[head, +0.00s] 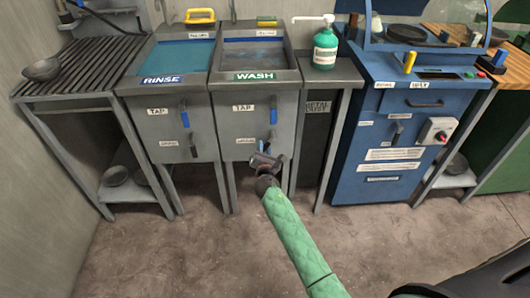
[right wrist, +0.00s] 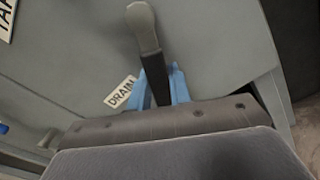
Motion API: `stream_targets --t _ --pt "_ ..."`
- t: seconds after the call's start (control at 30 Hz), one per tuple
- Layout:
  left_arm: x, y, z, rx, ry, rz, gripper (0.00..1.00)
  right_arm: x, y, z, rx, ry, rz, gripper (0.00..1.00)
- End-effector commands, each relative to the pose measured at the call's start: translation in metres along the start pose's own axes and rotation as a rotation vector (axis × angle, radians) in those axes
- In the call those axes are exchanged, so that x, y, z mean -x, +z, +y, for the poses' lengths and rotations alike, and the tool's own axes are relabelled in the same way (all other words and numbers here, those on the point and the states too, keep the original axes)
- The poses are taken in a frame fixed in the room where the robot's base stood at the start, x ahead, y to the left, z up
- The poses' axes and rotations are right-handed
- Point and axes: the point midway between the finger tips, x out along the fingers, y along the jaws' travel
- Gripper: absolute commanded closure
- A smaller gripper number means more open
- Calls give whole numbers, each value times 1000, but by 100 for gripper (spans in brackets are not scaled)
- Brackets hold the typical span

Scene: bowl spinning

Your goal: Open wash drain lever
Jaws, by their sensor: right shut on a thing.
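The wash sink (head: 254,78) is the grey basin with the green WASH label. Its drain lever (right wrist: 152,65) has a grey pivot end and a dark handle, and hangs down beside the DRAIN label (right wrist: 121,91). My right gripper (head: 264,158) is at the lower front of the wash sink. In the right wrist view its blue fingers (right wrist: 162,92) are on both sides of the dark handle, shut on it. The handle's lower end is hidden by the gripper body. My left gripper is not in view.
The wash tap lever (head: 273,117) is blue, just above the drain lever. The rinse sink (head: 178,90) stands at left, with its own levers. A green soap bottle (head: 325,48) stands on the counter at right, by a blue machine (head: 375,165). The floor in front is clear.

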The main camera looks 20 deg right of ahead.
Motion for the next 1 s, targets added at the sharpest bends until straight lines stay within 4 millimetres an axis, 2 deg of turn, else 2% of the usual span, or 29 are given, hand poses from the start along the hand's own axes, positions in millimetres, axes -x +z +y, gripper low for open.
stream_targets --t 0.4,1.0 --pt "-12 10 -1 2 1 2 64 0 4 24 -399 -2 -1 100" --pt "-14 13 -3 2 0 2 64 0 24 49 -901 -3 -1 100"
